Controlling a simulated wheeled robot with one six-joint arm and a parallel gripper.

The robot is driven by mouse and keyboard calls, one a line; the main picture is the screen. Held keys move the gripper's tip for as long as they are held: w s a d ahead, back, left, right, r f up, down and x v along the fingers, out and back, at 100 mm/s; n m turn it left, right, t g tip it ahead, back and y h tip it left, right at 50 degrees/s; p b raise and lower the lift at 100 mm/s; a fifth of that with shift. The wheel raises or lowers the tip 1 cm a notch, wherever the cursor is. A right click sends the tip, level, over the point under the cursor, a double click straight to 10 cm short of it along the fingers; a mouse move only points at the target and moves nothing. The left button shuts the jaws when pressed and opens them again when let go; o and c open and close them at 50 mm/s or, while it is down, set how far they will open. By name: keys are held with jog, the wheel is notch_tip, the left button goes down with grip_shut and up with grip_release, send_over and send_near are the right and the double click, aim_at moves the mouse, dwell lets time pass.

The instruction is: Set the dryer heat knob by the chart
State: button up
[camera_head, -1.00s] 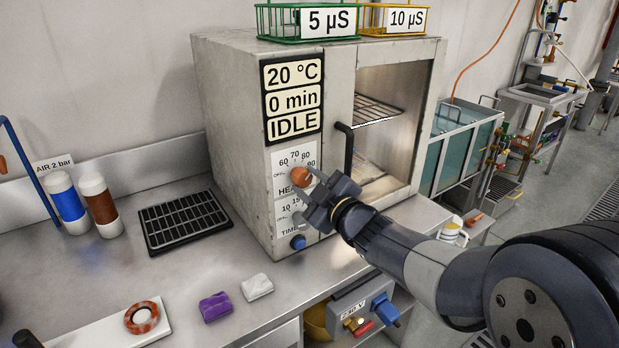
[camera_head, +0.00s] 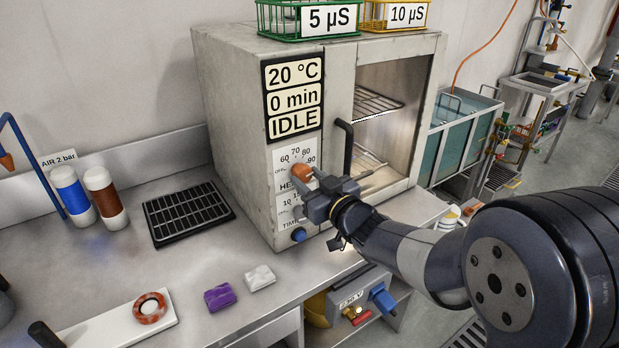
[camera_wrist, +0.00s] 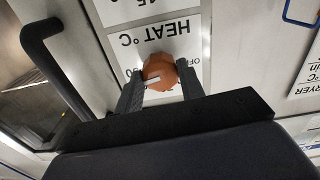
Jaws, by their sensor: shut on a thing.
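The orange heat knob (camera_head: 301,171) sits on a white dial (camera_head: 284,157) with OFF and marks including 60, 70, 80 and 90. My gripper (camera_head: 307,177) is shut on this knob. In the wrist view, which is upside down, the knob (camera_wrist: 160,71) is between my fingers. Its white line slants to the lower left, towards the 90 side. My gripper hides part of the scale.
The dark door handle (camera_head: 346,146) stands close on the right. A card with dryer text (camera_wrist: 308,70) is cut off in the wrist view. Purple (camera_head: 220,296) and white (camera_head: 260,278) pieces lie on the bench.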

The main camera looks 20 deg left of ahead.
dwell(0.4)
jog(key=o, duration=1)
jog(key=v, duration=1.1)
jog(key=shift+b, duration=0.35)
jog(key=shift+w, duration=0.1)
jog(key=x, duration=1.1)
jog(key=shift+p, duration=0.4)
